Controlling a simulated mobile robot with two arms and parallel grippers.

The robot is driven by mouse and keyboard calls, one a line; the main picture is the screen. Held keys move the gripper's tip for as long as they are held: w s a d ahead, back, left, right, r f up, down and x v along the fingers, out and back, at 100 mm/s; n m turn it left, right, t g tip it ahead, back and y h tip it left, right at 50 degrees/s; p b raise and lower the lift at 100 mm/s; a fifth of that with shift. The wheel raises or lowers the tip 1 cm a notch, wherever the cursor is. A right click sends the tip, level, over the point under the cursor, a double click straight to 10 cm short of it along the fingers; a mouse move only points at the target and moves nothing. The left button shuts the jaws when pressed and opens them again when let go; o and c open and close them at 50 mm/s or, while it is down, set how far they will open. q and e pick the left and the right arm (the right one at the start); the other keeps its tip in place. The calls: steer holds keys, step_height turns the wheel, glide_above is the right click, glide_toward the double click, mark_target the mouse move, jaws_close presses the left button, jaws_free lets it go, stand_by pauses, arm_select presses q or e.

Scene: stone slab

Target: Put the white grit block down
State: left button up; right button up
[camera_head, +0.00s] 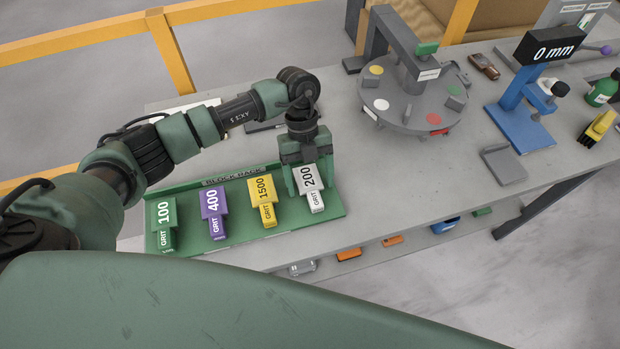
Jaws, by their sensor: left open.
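The white grit block (312,190), marked 200, sits at the right end of the green block rack (334,208). My left gripper (307,178) is directly over it, pointing down, with its fingers open on either side of the block's upper part. Whether the fingers touch the block cannot be told. Left of it in the rack stand the yellow 1500 block (263,198), the purple 400 block (214,208) and the green 100 block (164,222). My right gripper is not in view.
A grey round turntable (400,118) with coloured discs and an upright arm stands right of the rack. A blue gauge stand (522,125) reading 0 mm is farther right, near a green bottle (603,90) and a yellow brush (597,128). A lower shelf holds small items.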

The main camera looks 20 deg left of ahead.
arm_select(q)
steer(key=b+v, duration=0.3)
steer(key=v, duration=0.9)
steer(key=shift+b, duration=0.4)
steer(key=shift+r, duration=0.1)
